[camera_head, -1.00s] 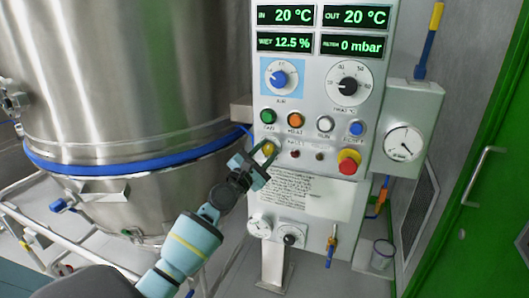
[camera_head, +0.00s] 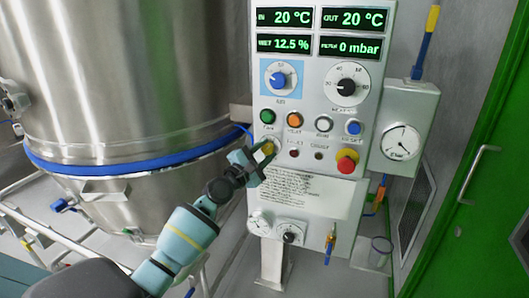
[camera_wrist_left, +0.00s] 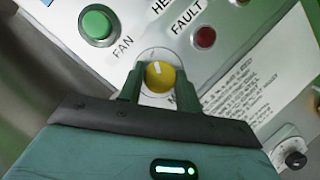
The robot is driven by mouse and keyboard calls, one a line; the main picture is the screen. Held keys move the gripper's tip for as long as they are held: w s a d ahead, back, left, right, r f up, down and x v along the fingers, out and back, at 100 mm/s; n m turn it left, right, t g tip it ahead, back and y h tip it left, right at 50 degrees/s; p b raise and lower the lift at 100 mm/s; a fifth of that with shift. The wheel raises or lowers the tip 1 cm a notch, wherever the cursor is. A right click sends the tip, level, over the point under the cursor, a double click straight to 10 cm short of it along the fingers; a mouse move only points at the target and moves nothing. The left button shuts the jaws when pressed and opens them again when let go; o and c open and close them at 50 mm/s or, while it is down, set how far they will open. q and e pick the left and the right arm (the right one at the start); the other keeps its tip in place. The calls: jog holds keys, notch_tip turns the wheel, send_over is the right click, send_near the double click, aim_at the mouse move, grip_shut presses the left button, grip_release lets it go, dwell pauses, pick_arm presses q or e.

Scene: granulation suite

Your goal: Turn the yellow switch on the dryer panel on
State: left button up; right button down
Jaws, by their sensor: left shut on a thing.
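The yellow switch (camera_head: 268,148) is a small round knob at the left of the dryer panel (camera_head: 310,215), below the green button. In the left wrist view the yellow switch (camera_wrist_left: 160,75) shows a white pointer line, pointing up and slightly left in the picture. My left gripper (camera_head: 262,158) is at the panel with its fingers on both sides of the knob. In the left wrist view my left gripper (camera_wrist_left: 158,84) is shut on the knob. My right gripper is not in view.
Near the knob are a green FAN button (camera_wrist_left: 96,25), a red FAULT lamp (camera_wrist_left: 204,37) and a red emergency button (camera_head: 346,162) on a yellow base. A large steel vessel (camera_head: 130,80) stands left. A gauge box (camera_head: 402,135) is on the right.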

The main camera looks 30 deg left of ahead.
pick_arm(q)
jog(key=o, duration=1)
jog(key=v, duration=0.7)
jog(key=shift+s, duration=0.45)
jog(key=shift+f, duration=0.1)
jog(key=s+d+f+m+g, duration=0.2)
jog(key=s+d+f+m, duration=0.25)
jog(key=f, duration=0.45)
jog(key=s+d+f+m+g, duration=0.2)
jog(key=s+d+f+m, duration=0.2)
jog(key=s+f, duration=0.3)
jog(key=s+d+f+m+g, duration=0.2)
jog(key=s+d+f+m, duration=0.2)
jog(key=f, duration=0.6)
jog(key=s+d+f+m+g, duration=0.1)
jog(key=s+d+f+m, duration=0.2)
jog(key=s, duration=0.4)
jog(key=s+d+f+m+g, duration=0.2)
jog(key=s+f+m, duration=0.2)
jog(key=s, duration=0.4)
jog(key=s+d+f+m+g, duration=0.2)
jog(key=s+d+f+m, duration=0.1)
jog(key=s, duration=0.5)
jog(key=shift+s+d+f+m, duration=0.3)
jog(key=shift+f+m, duration=0.15)
jog(key=shift+m, duration=0.7)
